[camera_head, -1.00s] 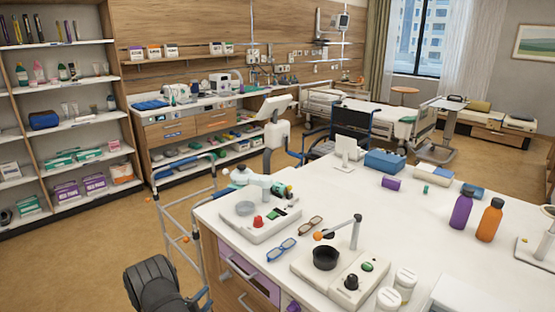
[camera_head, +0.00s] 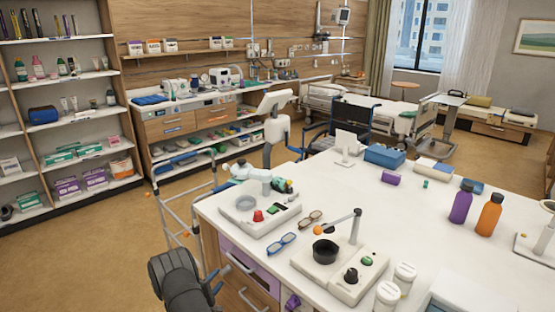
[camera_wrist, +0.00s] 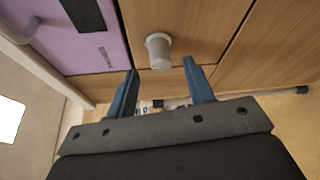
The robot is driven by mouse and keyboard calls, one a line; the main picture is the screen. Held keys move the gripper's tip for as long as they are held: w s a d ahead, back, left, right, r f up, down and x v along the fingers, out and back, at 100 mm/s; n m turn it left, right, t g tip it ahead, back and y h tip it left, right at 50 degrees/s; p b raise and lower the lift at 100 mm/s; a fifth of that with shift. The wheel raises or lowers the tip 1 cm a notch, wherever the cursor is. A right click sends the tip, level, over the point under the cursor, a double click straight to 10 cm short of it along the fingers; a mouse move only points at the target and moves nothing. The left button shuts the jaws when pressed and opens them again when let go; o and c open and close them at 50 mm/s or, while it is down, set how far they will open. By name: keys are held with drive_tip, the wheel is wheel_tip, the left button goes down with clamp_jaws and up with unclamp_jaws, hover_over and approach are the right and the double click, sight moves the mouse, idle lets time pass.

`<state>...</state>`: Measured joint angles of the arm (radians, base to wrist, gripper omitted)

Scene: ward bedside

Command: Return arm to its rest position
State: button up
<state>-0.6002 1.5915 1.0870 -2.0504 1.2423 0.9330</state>
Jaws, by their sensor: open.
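My gripper (camera_head: 213,283) is low in front of the white-topped bedside unit in the head view, below the level of its top. Its dark grey wrist shows there beside the drawers. In the wrist view my gripper (camera_wrist: 160,66) has two blue fingers spread apart with nothing held between them. A pale round knob (camera_wrist: 158,48) on a wooden front shows beyond the fingertips; whether they touch it I cannot tell.
The unit's white top (camera_head: 420,215) carries two devices, glasses, a purple bottle (camera_head: 461,202) and an orange bottle (camera_head: 489,215). A walker frame (camera_head: 160,205) stands left of the unit. Purple and wooden drawer fronts (camera_head: 240,262) are close to my gripper. Open floor (camera_head: 90,255) lies left.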

sight(221, 273)
drive_tip(key=x, duration=0.3)
drive_tip(key=shift+w+d, duration=0.2)
drive_tip(key=shift+w, duration=0.25)
drive_tip(key=n+g, duration=0.1)
drive_tip(key=n, duration=0.2)
drive_tip(key=shift+a+r+n+g, duration=0.1)
drive_tip(key=shift+n+g, duration=0.2)
drive_tip(key=shift+g, duration=0.1)
drive_tip(key=n+g+h, duration=0.1)
drive_tip(key=n, duration=0.2)
drive_tip(key=shift+r+g, duration=0.1)
drive_tip(key=shift+g, duration=0.3)
drive_tip(key=shift+w+a+n+g+h, duration=0.15)
drive_tip(key=shift+n+g+h, duration=0.55)
drive_tip(key=shift+n, duration=0.6)
drive_tip(key=shift+w+a+n+g+h, duration=0.1)
drive_tip(key=shift+n+g+h, duration=0.55)
drive_tip(key=shift+n, duration=0.75)
drive_tip(key=shift+o, duration=0.2)
